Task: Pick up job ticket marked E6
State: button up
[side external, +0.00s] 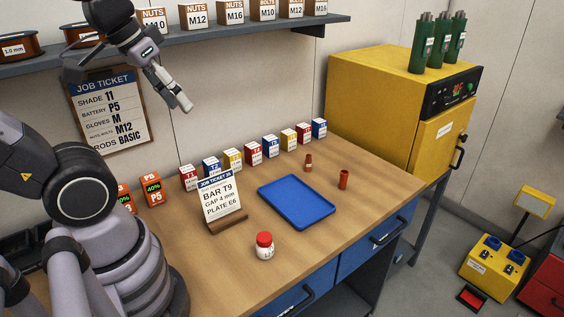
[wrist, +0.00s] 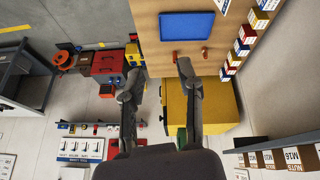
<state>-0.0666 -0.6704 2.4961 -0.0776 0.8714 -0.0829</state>
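The small job ticket (side external: 217,199) is a white card with a blue header reading BAR T9, GAP 4 mm, PLATE E6. It leans upright in a brown wooden stand (side external: 228,222) on the workbench (side external: 320,245). My gripper (side external: 182,103) is empty, high above the bench and well above the ticket, in front of the back wall. In the wrist view my gripper (wrist: 157,82) has its two fingers spread apart with nothing between them.
A blue tray (side external: 297,201) lies right of the ticket, and a red-capped white jar (side external: 264,246) stands in front. Several small coloured boxes (side external: 254,153) line the bench's back. A shelf (side external: 200,43) runs above; a yellow cabinet (side external: 375,95) stands right.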

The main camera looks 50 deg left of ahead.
jog(key=w+a+f+n+g+h, duration=0.1)
jog(key=w+a+f+n, duration=0.1)
jog(key=w+f+n, duration=0.45)
jog(key=n+h, duration=0.1)
jog(key=n, duration=1.9)
send_over(220, 190)
jog(key=s+d, duration=0.2)
jog(key=s, duration=0.1)
notch_tip(220, 190, down, 8)
jog(key=s+a+f+n, duration=0.2)
jog(key=a+f+n, duration=0.35)
jog(key=n, duration=0.25)
jog(key=shift+m, duration=0.25)
jog(key=x, duration=1.4)
jog(key=shift+w+d+r, duration=0.15)
jog(key=shift+f, duration=0.25)
grip_shut()
